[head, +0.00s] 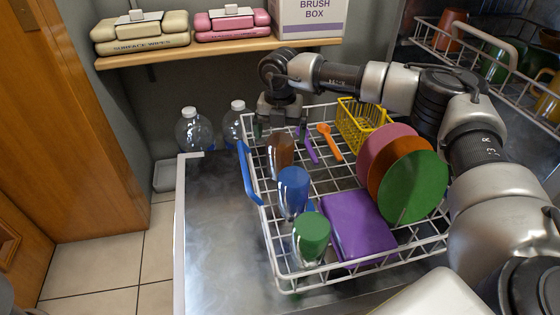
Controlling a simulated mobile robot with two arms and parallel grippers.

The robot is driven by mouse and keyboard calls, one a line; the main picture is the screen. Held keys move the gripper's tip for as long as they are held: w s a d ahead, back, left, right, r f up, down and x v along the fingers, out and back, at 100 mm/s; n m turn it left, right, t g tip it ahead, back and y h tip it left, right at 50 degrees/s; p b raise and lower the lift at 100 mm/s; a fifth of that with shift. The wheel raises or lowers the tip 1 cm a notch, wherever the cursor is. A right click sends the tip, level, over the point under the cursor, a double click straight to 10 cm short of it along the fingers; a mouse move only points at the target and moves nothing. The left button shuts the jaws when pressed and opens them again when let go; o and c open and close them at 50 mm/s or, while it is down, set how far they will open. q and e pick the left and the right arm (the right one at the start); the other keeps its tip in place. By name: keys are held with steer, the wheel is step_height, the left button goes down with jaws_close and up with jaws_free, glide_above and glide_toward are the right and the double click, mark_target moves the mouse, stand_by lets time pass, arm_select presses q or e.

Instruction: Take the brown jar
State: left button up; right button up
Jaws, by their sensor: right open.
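The brown jar (280,157) is a see-through brown vessel near the back left of the white wire dish rack (287,287). My right arm reaches in from the right across the back of the rack. Its gripper (279,122) is open and points down, just behind and above the brown jar's top in the picture. The fingertips are partly hidden, and I cannot tell whether they touch the jar. My left gripper is out of view.
A blue cup (293,190) and a green cup (311,235) stand in front of the jar. A purple box (358,227), upright plates (413,187) and a yellow basket (360,122) share the rack. Clear bottles (194,132) stand behind at left.

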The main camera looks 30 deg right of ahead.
mark_target(280, 157)
steer(key=f+b, duration=0.5)
steer(key=shift+s+a+f, duration=0.15)
steer(key=shift+s+f, duration=0.05)
steer(key=shift+f, duration=0.1)
steer(key=shift+r, duration=0.15)
steer(key=c, duration=1)
steer(key=shift+r, duration=0.1)
